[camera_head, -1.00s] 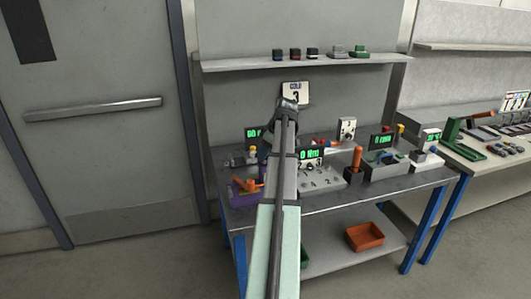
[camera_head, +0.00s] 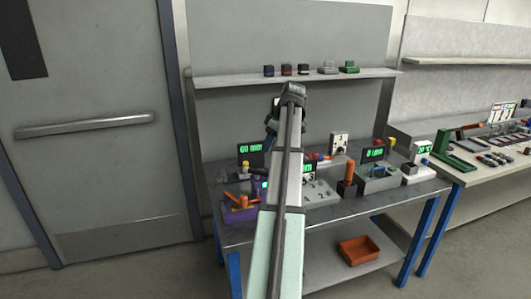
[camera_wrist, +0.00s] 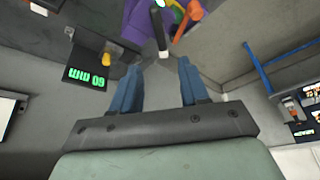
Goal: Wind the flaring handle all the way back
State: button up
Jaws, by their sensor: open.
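A purple device (camera_head: 238,214) with an orange handle (camera_head: 240,201) sits at the left front of the bench. I take this to be the flaring tool. In the wrist view the purple body (camera_wrist: 130,20) and the orange handle (camera_wrist: 188,20) lie at the top edge, beyond my fingertips. A dark bar with a white end (camera_wrist: 160,28) stands out between them. My gripper (camera_wrist: 157,70) is open and empty, its two blue fingers apart and not touching the handle. In the head view my arm hides most of my gripper and the middle of the bench.
A green-lettered display (camera_head: 250,149) stands behind the purple device and shows in the wrist view (camera_wrist: 88,74). An upright orange handle (camera_head: 349,173), a grey unit (camera_head: 378,181) and switch boxes crowd the bench's right. A shelf (camera_head: 300,78) holds several small blocks. A red tray (camera_head: 358,250) sits below.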

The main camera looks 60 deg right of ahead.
aim_at(257, 170)
jog(key=shift+v, duration=0.75)
jog(key=shift+a, duration=0.15)
jog(key=w+f+m, duration=0.1)
jog(key=f+m, duration=0.3)
jog(key=m, duration=0.8)
jog(key=w+f+m, duration=0.2)
jog(key=f+m, duration=0.2)
jog(key=m, duration=0.8)
jog(key=w+f+m, duration=0.2)
jog(key=f+m, duration=0.2)
jog(key=m, duration=0.8)
jog(key=shift+w+a+f, duration=0.15)
jog(key=shift+f, duration=0.25)
